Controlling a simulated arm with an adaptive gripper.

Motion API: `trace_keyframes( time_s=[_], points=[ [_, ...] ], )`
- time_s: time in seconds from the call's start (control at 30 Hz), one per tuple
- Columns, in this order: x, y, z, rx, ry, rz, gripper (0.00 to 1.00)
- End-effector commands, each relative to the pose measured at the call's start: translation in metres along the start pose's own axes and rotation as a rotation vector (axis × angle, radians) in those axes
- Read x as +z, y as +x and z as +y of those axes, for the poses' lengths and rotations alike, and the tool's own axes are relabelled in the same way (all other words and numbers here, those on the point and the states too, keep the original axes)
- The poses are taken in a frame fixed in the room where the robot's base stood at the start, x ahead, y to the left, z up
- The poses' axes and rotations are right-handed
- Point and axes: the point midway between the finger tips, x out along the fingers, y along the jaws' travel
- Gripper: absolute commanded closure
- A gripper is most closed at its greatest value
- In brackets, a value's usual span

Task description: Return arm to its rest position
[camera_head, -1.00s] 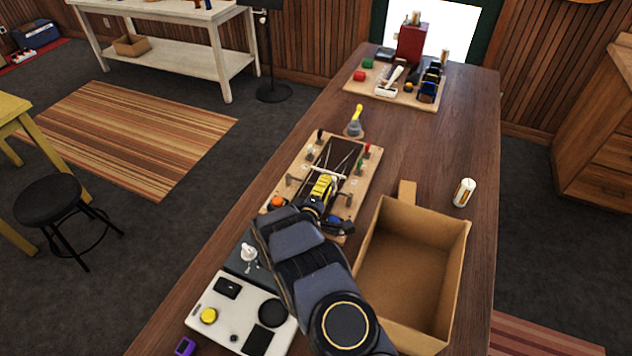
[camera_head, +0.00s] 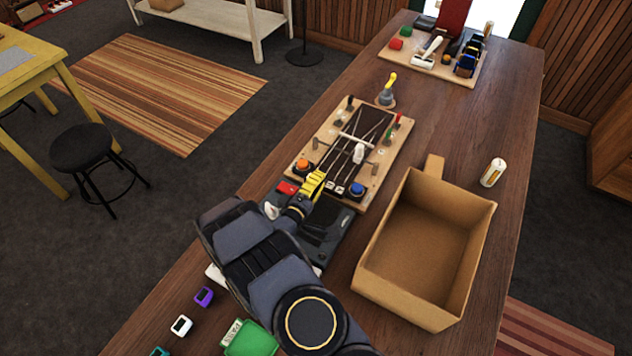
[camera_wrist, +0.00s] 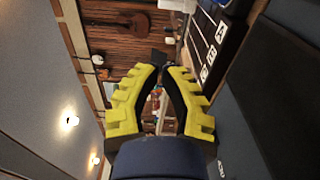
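My gripper (camera_head: 313,184) has yellow ridged fingers and hangs over the near-left edge of the wooden jig board (camera_head: 377,180). In the wrist view my gripper (camera_wrist: 165,70) shows its two fingers apart, with a gap between the tips and nothing held. The arm reaches in from the bottom of the head view and hides part of the table. The gripper's height above the board is hard to tell.
An open cardboard box (camera_head: 425,250) stands right of the board, with a white cylinder (camera_head: 493,172) beyond it. A yellow-handled tool (camera_head: 387,90) stands behind the board. Small coloured devices, including a purple one (camera_head: 204,296), lie at the near left.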

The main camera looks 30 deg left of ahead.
Motion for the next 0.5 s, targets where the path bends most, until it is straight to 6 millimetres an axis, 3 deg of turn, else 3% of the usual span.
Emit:
trace_keyframes(
  time_s=[0.23, 0.5],
  points=[
    [0.000, -0.012, 0.000, 0.001, 0.002, -0.001, 1.00],
    [-0.001, -0.001, 0.005, -0.047, 0.064, -0.004, 1.00]
  ],
)
